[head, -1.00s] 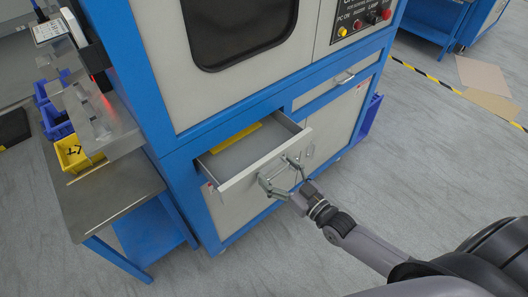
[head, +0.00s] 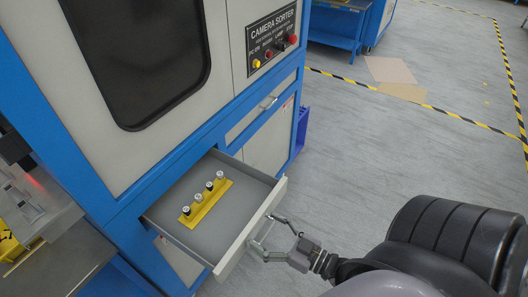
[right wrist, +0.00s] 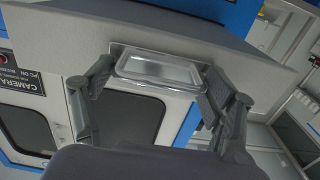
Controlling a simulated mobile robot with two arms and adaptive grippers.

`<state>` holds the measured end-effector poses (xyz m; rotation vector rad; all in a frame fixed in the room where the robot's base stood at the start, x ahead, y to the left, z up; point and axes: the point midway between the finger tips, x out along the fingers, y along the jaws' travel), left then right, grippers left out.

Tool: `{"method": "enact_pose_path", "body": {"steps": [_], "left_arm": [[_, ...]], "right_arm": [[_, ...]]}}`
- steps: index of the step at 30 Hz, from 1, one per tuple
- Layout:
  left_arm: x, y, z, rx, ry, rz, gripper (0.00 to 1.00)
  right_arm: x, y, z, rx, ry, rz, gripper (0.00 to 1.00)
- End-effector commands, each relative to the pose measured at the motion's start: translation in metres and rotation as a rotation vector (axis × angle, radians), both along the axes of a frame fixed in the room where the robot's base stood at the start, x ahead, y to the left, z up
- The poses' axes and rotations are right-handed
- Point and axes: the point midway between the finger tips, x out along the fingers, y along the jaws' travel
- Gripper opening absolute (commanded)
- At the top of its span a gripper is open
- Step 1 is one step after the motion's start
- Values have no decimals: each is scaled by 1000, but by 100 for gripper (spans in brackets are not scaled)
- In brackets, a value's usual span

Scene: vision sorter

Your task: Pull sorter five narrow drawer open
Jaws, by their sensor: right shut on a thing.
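The blue-and-grey sorter cabinet (head: 130,160) has a drawer (head: 237,248) standing well out from its front. In the drawer lies a yellow holder (head: 212,206) with several small upright pieces with pale or dark tops. My right gripper (head: 261,232) is at the outside of the drawer front. In the right wrist view my fingers (right wrist: 160,76) are at the two ends of the metal handle (right wrist: 158,70), shut on it. The head view hardly shows the handle behind the fingers. My left gripper is not in view.
A closed drawer (head: 246,122) with its own handle sits to the right on the same cabinet. A grey side table (head: 62,262) stands at the lower left. The grey floor (head: 390,150) to the right is open, with yellow-black tape.

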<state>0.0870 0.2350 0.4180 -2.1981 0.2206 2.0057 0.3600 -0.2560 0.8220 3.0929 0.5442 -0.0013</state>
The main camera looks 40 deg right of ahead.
Motion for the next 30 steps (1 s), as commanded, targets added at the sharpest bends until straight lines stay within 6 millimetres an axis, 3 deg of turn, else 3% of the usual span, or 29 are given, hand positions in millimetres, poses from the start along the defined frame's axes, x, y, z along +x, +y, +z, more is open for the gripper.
{"method": "enact_pose_path", "body": {"steps": [6,7,16,30], "left_arm": [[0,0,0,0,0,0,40],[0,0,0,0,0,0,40],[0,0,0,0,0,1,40],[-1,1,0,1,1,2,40]], "right_arm": [[0,2,2,15,0,1,28],[0,2,2,14,0,1,79],[0,3,2,10,-3,3,99],[-6,-1,0,3,2,1,99]]}}
